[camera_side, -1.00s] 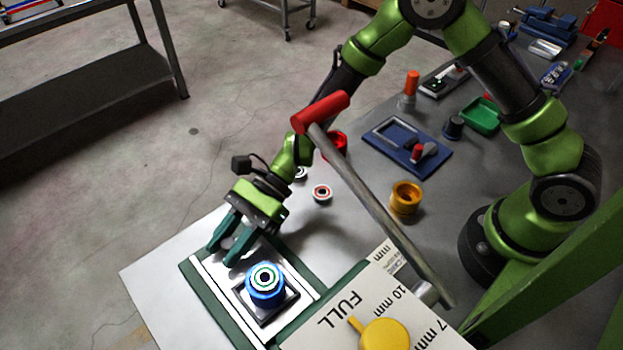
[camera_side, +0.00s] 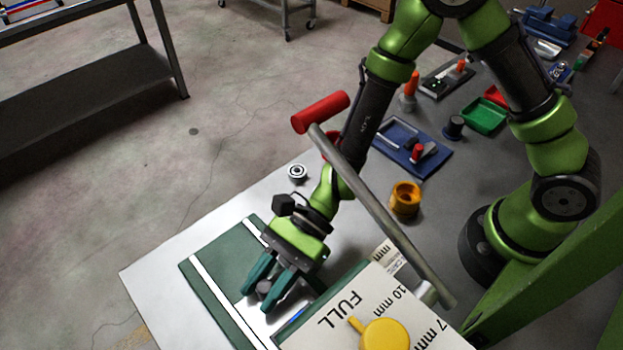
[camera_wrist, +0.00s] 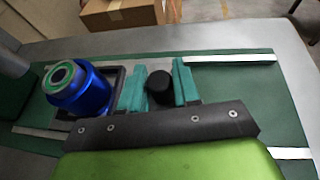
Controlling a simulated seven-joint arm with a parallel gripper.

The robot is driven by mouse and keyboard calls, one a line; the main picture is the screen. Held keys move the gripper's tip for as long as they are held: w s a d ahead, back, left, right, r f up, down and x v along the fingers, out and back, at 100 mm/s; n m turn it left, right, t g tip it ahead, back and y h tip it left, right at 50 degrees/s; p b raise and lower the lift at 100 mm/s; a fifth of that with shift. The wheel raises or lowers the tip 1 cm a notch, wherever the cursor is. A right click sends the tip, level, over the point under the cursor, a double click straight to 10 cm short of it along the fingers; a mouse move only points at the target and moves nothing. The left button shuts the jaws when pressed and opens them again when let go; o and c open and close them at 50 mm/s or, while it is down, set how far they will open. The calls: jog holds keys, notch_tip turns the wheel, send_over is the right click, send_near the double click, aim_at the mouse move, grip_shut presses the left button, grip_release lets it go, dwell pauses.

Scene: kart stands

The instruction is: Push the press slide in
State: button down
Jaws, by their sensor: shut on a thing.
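The press slide (camera_side: 256,308) is a light metal plate between pale rails on a green base (camera_side: 205,268). My gripper (camera_side: 268,290) is shut on the slide's dark round knob (camera_wrist: 160,86), with one green finger on each side of it. The slide carries a blue cup (camera_wrist: 86,92) with a ringed bearing in its top, standing in a dark square frame. In the side view the cup is mostly hidden by the press panel (camera_side: 330,325); only a sliver of blue shows at its edge.
The press lever (camera_side: 375,205) with a red handle slants up over the bench beside my arm. A yellow dial (camera_side: 384,335) sits on the panel. A loose bearing (camera_side: 297,172) and an orange ring part (camera_side: 405,198) lie behind. The base's left side is clear.

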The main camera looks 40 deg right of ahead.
aim_at(290, 319)
jog(key=shift+s, duration=2.9)
jog(key=shift+s, duration=0.1)
jog(key=c, duration=0.9)
grip_release()
jog(key=shift+w+d+r, duration=0.1)
jog(key=shift+w+d, duration=0.1)
jog(key=shift+w, duration=0.05)
jog(key=v, duration=1.1)
jog(key=shift+s+d+r, duration=0.1)
jog(key=shift+d+r, duration=0.05)
jog(key=shift+d, duration=0.1)
